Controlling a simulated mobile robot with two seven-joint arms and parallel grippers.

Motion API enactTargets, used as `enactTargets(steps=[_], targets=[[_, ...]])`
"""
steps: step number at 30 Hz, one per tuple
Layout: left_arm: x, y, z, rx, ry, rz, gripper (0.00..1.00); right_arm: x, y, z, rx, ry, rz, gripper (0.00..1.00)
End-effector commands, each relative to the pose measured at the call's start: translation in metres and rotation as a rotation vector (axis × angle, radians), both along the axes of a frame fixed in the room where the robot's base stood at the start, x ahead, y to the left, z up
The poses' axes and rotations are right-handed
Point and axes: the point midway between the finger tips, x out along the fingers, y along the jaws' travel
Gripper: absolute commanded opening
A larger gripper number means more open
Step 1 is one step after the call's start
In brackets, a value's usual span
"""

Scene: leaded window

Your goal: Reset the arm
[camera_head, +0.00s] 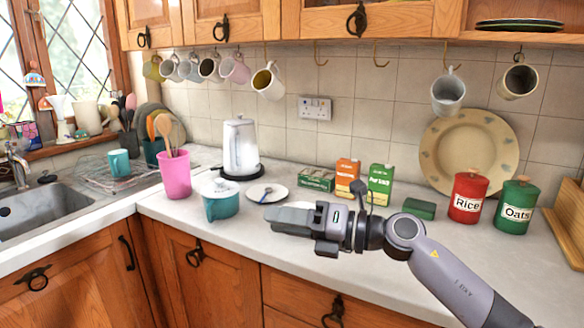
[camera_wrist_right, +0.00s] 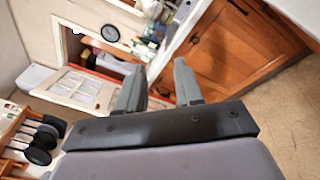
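My right arm reaches in from the lower right of the head view. My right gripper (camera_head: 285,214) is above the front of the worktop (camera_head: 385,262), pointing left. In the right wrist view the two fingers of the right gripper (camera_wrist_right: 158,75) stand apart with nothing held between them. My left arm and gripper are not in the head view.
A teal lidded pot (camera_head: 221,201), a white saucer with a spoon (camera_head: 267,193) and a pink utensil cup (camera_head: 175,175) stand left of the gripper. Cartons (camera_head: 380,183), a red Rice tin (camera_head: 467,197) and a green Oats tin (camera_head: 515,206) stand behind. Mugs hang above.

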Motion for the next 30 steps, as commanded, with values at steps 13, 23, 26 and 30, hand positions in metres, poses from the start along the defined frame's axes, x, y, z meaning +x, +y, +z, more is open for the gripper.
enactTargets(steps=[13, 23, 26, 30], targets=[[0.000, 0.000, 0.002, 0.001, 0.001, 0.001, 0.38, -0.031, -0.046, -0.090, 0.676, 0.625, -0.234, 0.35], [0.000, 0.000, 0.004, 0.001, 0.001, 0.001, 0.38, -0.072, -0.117, -0.201, 1.068, 1.116, -0.566, 0.35], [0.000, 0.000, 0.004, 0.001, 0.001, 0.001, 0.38, -0.096, -0.138, -0.239, 1.166, 1.264, -0.684, 0.35], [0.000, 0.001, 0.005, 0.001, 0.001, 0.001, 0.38, -0.140, -0.167, -0.293, 1.287, 1.467, -0.866, 0.35]])
